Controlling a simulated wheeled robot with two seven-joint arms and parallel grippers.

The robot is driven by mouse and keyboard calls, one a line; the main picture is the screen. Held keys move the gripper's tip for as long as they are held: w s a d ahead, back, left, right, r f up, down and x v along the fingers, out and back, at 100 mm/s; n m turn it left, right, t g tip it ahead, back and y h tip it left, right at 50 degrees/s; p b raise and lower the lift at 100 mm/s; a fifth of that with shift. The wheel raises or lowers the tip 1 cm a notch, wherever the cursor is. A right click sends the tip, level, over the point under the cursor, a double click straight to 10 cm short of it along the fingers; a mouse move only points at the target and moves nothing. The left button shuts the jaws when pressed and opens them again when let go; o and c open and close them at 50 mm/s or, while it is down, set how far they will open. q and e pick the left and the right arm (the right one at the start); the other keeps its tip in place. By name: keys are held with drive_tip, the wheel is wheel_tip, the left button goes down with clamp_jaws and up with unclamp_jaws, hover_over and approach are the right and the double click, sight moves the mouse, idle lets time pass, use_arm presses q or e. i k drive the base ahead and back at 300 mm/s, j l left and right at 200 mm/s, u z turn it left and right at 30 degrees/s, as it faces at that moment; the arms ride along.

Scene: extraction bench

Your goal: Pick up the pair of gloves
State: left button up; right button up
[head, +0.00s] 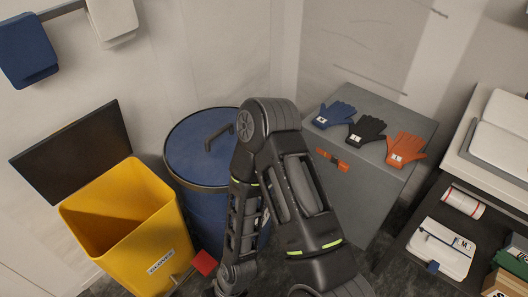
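Three gloves lie side by side on the grey cabinet (348,202) in the head view: a blue glove (334,115), a black glove (366,130) and an orange glove (405,148). Each has a small white label, too small to read. One glove of each colour shows; I cannot tell whether a second lies beneath any of them. One of my arms rises from the bottom edge, bends at the top left of the cabinet and runs back down. Its gripper is not visible, and my other arm does not show. Nothing touches the gloves.
A yellow bin (150,233) labelled for gloves stands at the left, its dark lid (72,150) raised. A blue drum (192,150) stands behind my arm. A small red piece (205,263) is beside the bin. At right are a shelf with a white pouch (440,248) and a roll (462,203).

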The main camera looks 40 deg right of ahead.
sight(337, 114)
drive_tip(key=z, duration=1.85)
drive_tip(key=i+z, duration=0.45)
drive_tip(key=i+j, duration=0.05)
drive_tip(key=i, duration=0.05)
